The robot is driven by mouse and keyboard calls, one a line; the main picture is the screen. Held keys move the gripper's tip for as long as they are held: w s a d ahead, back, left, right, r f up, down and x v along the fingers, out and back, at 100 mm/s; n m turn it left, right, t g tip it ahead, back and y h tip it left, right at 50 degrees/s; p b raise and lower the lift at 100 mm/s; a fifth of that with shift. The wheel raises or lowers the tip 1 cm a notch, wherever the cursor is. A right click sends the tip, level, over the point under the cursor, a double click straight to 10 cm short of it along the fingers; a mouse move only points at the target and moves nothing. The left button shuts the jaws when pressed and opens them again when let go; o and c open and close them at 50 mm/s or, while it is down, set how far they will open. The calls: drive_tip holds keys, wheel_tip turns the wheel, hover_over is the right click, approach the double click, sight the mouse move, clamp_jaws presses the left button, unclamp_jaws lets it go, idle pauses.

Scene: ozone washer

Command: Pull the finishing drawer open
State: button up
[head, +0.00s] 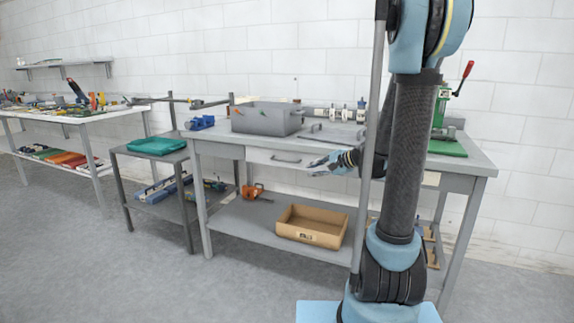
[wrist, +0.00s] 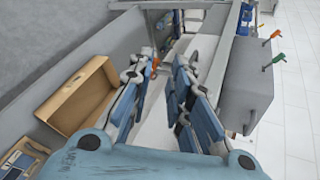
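A light grey drawer front (head: 262,157) sits under the workbench top in the head view and looks shut. Its bar handle (head: 286,160) shows left of my gripper. My gripper (head: 318,166) is in front of the drawer's right part, its fingers pointing left toward the handle. In the wrist view my gripper (wrist: 165,65) has its two blue-grey fingers spread, with nothing between them. I cannot clearly make out the handle there. No label on the drawer is readable, and my arm hides part of the bench to the right.
The workbench top (head: 222,134) holds a grey bin (head: 266,119). A cardboard box (head: 312,226) and an orange tool (head: 255,192) are on the lower shelf. A side table (head: 150,154) stands left. The floor in front is clear.

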sight(287, 161)
drive_tip(key=w+m+t+y, duration=0.2)
drive_tip(key=w+m, duration=0.2)
drive_tip(key=w, duration=0.5)
drive_tip(key=x, duration=1.6)
drive_tip(key=shift+w+f, duration=0.15)
drive_tip(key=shift+w, duration=0.15)
clamp_jaws()
